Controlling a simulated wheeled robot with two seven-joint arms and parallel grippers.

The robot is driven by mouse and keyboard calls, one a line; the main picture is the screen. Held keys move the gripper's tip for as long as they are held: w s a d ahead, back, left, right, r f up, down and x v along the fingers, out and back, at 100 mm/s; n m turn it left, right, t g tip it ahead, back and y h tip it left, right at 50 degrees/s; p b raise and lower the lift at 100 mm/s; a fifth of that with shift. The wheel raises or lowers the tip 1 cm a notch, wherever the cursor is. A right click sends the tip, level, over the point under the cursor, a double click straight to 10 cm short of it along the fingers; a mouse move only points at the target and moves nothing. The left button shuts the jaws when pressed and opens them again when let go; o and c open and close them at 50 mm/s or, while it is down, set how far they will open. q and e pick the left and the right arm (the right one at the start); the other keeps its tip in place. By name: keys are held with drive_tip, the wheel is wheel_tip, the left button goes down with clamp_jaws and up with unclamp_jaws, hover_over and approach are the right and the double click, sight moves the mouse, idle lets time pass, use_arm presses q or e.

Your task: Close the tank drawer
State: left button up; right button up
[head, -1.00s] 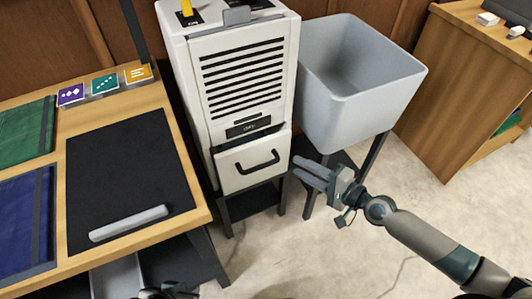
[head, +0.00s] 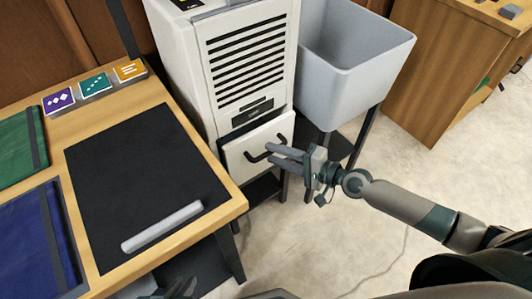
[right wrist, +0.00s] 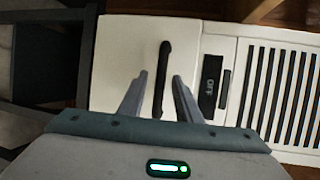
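The tank drawer (head: 243,158) is the white front with a black bar handle (head: 256,157) low on the white slatted machine (head: 248,62). A dark gap shows along its top edge, so it stands a little out. My right gripper (head: 268,152) is at the handle, its fingers pointing at the drawer front. In the right wrist view the gripper (right wrist: 160,88) is open, with the handle (right wrist: 163,75) between its two fingers; I cannot tell whether they touch it. My left gripper (head: 176,289) barely shows at the bottom edge, mostly cut off.
A grey open bin (head: 362,85) on a dark stand is right of the machine. A wooden table (head: 235,208) with a black mat (head: 135,190) and a grey bar (head: 162,226) is on the left. A wooden cabinet (head: 440,80) is at upper right.

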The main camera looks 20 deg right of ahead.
sight(262, 143)
drive_tip(key=shift+w+d+f, duration=0.1)
drive_tip(key=shift+w, duration=0.6)
drive_tip(key=shift+s+d, duration=0.15)
drive_tip(key=shift+s, duration=0.05)
clamp_jaws()
drive_tip(key=shift+w+a, duration=0.3)
drive_tip(key=shift+w, duration=0.35)
drive_tip(key=shift+w+a, duration=0.25)
drive_tip(key=shift+w, duration=0.45)
drive_tip(key=shift+w+a, duration=0.3)
drive_tip(key=shift+w, duration=0.35)
use_arm(q)
drive_tip(key=shift+w+d, duration=0.25)
drive_tip(key=shift+w, duration=0.2)
use_arm(e)
drive_tip(key=shift+s, duration=0.15)
unclamp_jaws()
drive_tip(key=shift+a, duration=0.15)
use_arm(q)
drive_tip(key=shift+s+a, duration=0.1)
drive_tip(key=shift+a, duration=0.05)
use_arm(e)
drive_tip(key=shift+a, duration=0.15)
use_arm(q)
drive_tip(key=shift+a, duration=0.1)
use_arm(e)
drive_tip(key=shift+s, duration=0.1)
